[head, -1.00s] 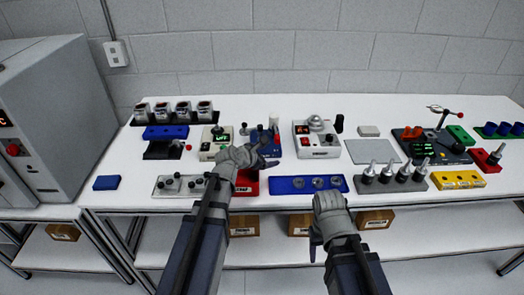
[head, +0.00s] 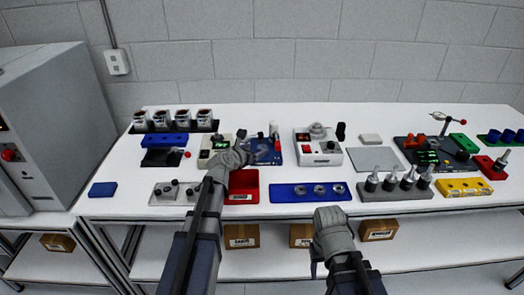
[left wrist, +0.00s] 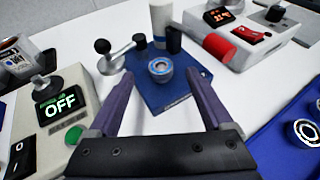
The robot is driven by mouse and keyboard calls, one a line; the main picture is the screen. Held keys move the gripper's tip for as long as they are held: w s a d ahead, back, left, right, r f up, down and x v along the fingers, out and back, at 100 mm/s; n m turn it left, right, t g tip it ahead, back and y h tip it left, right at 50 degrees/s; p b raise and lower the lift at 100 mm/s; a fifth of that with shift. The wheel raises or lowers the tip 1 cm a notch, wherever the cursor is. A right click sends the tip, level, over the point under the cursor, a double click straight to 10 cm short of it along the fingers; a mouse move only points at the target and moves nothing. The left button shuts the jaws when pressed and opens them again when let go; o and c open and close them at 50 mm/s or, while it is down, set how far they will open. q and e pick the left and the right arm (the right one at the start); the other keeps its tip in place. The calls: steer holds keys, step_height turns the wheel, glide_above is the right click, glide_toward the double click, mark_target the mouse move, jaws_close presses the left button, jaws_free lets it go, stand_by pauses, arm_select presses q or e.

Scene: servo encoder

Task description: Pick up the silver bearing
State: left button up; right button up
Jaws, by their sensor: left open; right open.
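A silver bearing (left wrist: 160,68) with a blue inner ring sits on a blue fixture (left wrist: 162,93), which also shows in the head view (head: 272,158). My left gripper (head: 258,150) is at this fixture. More silver bearings lie on a blue tray (head: 310,198); one shows at the right of the left wrist view (left wrist: 306,132). My right gripper (head: 317,265) is low in front of the table edge; its fingers are barely visible.
A device reading OFF (left wrist: 60,108) stands left of the fixture, and a lever (left wrist: 116,56) rises close to the left finger. A white device with a red switch (head: 318,148) stands to the right.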

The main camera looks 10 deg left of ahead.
mark_target(263, 147)
arm_select(q)
steer(key=b+x, duration=0.1)
steer(key=x, duration=0.3)
steer(key=shift+f+b, duration=0.35)
steer(key=shift+w+d, duration=0.1)
steer(key=shift+w, duration=0.2)
steer(key=shift+s, duration=0.1)
jaws_close()
